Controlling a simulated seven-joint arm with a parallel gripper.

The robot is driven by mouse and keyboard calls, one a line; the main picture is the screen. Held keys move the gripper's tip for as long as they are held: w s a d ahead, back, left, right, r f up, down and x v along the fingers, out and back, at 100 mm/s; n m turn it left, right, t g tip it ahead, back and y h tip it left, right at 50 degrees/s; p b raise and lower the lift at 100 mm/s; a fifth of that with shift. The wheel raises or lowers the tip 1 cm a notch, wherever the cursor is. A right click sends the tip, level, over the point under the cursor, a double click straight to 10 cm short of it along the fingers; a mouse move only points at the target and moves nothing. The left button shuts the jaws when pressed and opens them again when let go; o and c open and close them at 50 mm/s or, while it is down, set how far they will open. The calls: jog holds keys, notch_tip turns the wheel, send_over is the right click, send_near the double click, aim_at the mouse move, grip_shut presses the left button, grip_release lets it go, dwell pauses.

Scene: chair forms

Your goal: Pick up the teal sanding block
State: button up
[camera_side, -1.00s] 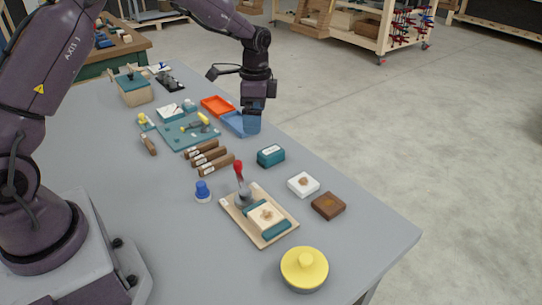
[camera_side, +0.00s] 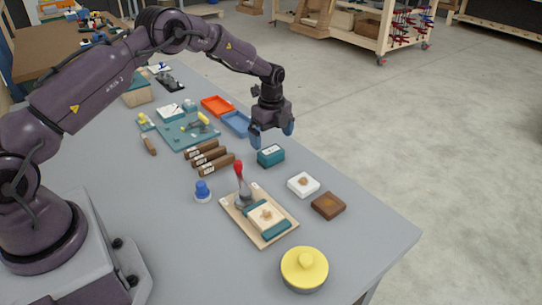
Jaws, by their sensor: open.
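The teal sanding block (camera_side: 271,156) sits upright on the grey table near its right edge, with a small pale mark on its side. My gripper (camera_side: 272,134) is just above and behind it in this view. Its two blue fingertips are spread apart with nothing between them. The fingertips look higher than the block's top, and I cannot tell the exact gap.
A white square block (camera_side: 303,184) and a brown block (camera_side: 328,206) sit nearer the camera. Blue (camera_side: 235,121) and orange (camera_side: 215,103) trays lie behind.

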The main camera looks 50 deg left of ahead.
aim_at(271, 150)
jog(key=shift+s+f, duration=0.1)
jog(key=shift+f, duration=2.95)
jog(key=c, duration=0.8)
